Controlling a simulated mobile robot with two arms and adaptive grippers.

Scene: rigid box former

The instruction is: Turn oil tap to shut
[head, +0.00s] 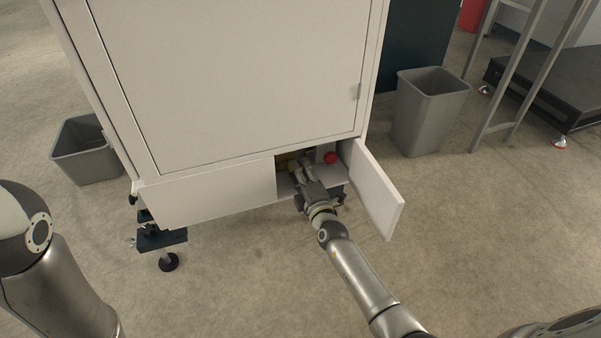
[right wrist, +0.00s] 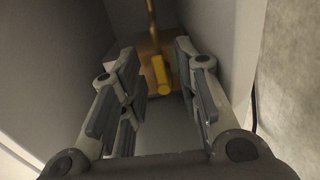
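The oil tap has a yellow handle (right wrist: 161,75) that shows in the right wrist view, with a brass pipe (right wrist: 152,28) rising behind it. The handle lies between the fingers of my right gripper (right wrist: 158,62), near their tips. The fingers are spread, with a gap on each side of the handle. In the head view, my right gripper (head: 301,172) reaches into the low opening of the white cabinet (head: 235,85). It mostly hides the tap there; only a yellowish patch shows beside it. My left gripper is out of view.
A small white door (head: 374,190) stands open right of the opening. A red knob (head: 330,157) is just right of my right gripper, inside the opening. Grey bins stand on the right (head: 428,110) and left (head: 87,150). The floor in front is clear.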

